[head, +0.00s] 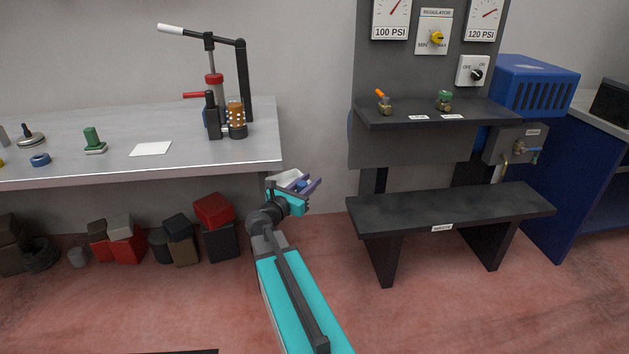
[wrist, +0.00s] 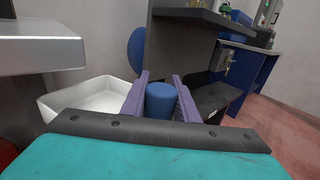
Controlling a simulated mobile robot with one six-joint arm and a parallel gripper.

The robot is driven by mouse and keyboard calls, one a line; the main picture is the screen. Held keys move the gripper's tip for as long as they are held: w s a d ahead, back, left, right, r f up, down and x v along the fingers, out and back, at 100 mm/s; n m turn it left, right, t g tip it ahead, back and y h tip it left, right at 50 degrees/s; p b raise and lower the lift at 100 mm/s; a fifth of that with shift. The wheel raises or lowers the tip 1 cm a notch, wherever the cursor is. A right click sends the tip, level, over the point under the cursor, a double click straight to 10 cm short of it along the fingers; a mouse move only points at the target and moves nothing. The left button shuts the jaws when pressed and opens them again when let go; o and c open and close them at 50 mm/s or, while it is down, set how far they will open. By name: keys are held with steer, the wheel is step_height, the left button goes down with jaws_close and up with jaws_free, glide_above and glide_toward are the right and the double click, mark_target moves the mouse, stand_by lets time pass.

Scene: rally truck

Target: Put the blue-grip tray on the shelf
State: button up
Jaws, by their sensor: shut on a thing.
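The white tray (wrist: 95,97) has a blue grip (wrist: 160,97) and shows left of my fingers in the wrist view. My gripper (wrist: 160,78) is shut on the blue grip, with one purple finger on each side of it. In the head view, my gripper (head: 309,185) holds the tray (head: 289,180) in the air, just off the workbench's right end. The grip is hidden there. A dark shelf (head: 408,119) with two valves is up and to the right. A lower dark bench-like shelf (head: 450,212) with a label stands below it.
The grey workbench (head: 120,165) on the left carries a press (head: 214,100) and small parts. Dark and red boxes (head: 213,212) lie under it. A blue unit (head: 535,85) and a grey box (head: 515,143) stand right of the panel. Open floor lies in front.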

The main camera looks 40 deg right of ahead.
steer(key=a+r+n+t+y+p, duration=0.1)
steer(key=a+t+p, duration=0.1)
steer(key=a, duration=1.2)
steer(key=a+r+n+t+y+p, duration=0.1)
steer(key=a+p, duration=0.3)
steer(key=a, duration=1)
steer(key=w+a+r+n+t+y+p, duration=0.1)
steer(key=a+r+n+t+p, duration=0.1)
steer(key=a, duration=1.2)
steer(key=shift+r+t+p, duration=0.4)
steer(key=shift+p, duration=0.4)
steer(key=shift+a, duration=0.2)
